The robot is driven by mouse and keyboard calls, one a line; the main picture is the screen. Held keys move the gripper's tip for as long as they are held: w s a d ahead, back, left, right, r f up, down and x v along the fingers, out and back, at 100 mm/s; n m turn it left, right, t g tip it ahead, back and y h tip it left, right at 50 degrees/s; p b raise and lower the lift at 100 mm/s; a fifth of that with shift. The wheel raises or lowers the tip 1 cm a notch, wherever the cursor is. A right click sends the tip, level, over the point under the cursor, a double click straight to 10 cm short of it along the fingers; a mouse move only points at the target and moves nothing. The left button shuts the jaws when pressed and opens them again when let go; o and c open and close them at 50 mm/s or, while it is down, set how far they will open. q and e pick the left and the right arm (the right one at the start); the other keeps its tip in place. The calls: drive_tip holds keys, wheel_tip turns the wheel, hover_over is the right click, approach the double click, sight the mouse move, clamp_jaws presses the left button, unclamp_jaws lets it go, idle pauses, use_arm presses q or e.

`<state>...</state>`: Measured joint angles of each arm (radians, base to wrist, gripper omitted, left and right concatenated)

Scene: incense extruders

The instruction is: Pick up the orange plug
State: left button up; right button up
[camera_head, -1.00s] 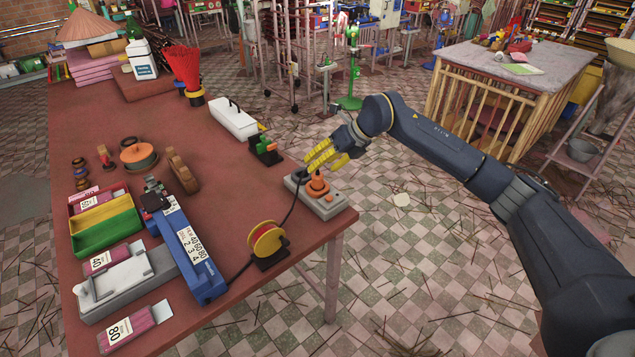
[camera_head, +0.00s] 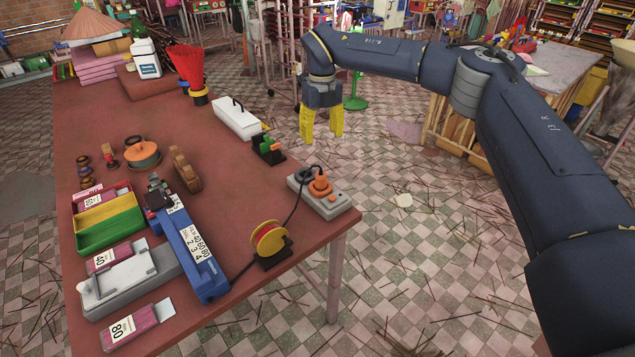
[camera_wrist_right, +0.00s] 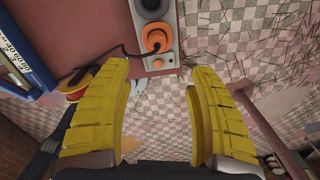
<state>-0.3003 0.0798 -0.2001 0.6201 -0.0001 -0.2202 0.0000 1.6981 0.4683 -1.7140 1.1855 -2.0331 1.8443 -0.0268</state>
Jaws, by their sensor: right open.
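The orange plug (camera_head: 319,187) sits on a grey socket box (camera_head: 333,206) at the table's right edge, with a black cable beside it. The orange plug also shows in the right wrist view (camera_wrist_right: 153,40), ahead of and between my yellow fingers. My right gripper (camera_head: 321,138) is open and empty, pointing down past the table's right edge, behind the plug in the head view and apart from it. In the right wrist view my right gripper (camera_wrist_right: 160,120) has its fingers wide apart. My left gripper is not in view.
A yellow and red cable reel (camera_head: 268,240) stands left of the socket box. A small green device (camera_head: 268,149) and a white box (camera_head: 237,119) lie behind it. A blue extruder (camera_head: 193,250) is further left. Floor is open right of the table.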

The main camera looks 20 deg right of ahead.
sight(321, 174)
drive_tip(key=f, duration=1.7)
drive_tip(key=shift+s+a+f, duration=0.1)
drive_tip(key=shift+s, duration=0.25)
clamp_jaws()
